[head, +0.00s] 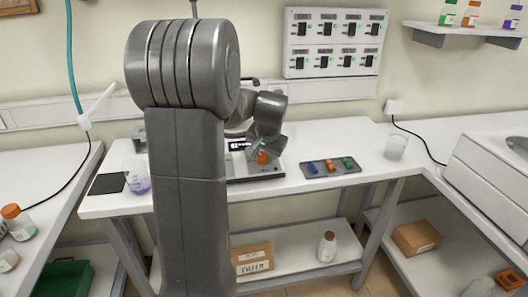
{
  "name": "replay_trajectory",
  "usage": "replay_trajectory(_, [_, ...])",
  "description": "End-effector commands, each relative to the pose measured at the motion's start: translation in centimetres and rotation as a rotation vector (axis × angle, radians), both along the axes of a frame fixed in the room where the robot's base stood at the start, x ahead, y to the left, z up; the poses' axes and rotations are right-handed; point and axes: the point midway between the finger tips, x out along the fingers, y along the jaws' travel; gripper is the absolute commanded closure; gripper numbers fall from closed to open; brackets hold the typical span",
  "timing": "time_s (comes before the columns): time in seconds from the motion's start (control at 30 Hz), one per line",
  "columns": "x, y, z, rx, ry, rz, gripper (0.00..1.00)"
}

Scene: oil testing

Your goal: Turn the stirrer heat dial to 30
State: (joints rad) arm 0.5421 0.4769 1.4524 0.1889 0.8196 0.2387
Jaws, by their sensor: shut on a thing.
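The stirrer (256,174) sits on the white bench, partly hidden behind my arm. Its dark display (240,145) shows light characters too small to read surely. An orange dial (263,158) is on its right side, and I take it for the heat dial. My gripper (262,149) points down at this dial from above and is shut on it. The fingertips are small and partly hidden, and the dial's setting cannot be read.
A dark tray (330,174) with blue, orange and green pieces lies right of the stirrer. A glass beaker (395,148) stands further right. A purple-liquid flask (138,182) and a black pad (107,184) are on the left. A switch panel (335,43) hangs behind.

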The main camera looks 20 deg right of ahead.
Motion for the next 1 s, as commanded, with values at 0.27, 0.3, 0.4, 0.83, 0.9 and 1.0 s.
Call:
replay_trajectory(0.27, [0.0, 0.03, 0.11, 0.047, -0.012, -0.135, 0.88])
replay_trajectory(0.3, [0.0, 0.03, 0.11, 0.051, -0.013, -0.146, 0.88])
replay_trajectory(0.4, [0.02, 0.03, 0.09, 0.059, -0.016, -0.17, 0.88])
replay_trajectory(0.83, [0.04, 0.01, 0.07, 0.066, -0.018, -0.192, 0.88])
replay_trajectory(0.9, [0.04, 0.01, 0.07, 0.066, -0.018, -0.192, 0.88])
replay_trajectory(1.0, [0.04, 0.01, 0.07, 0.066, -0.018, -0.192, 0.55])
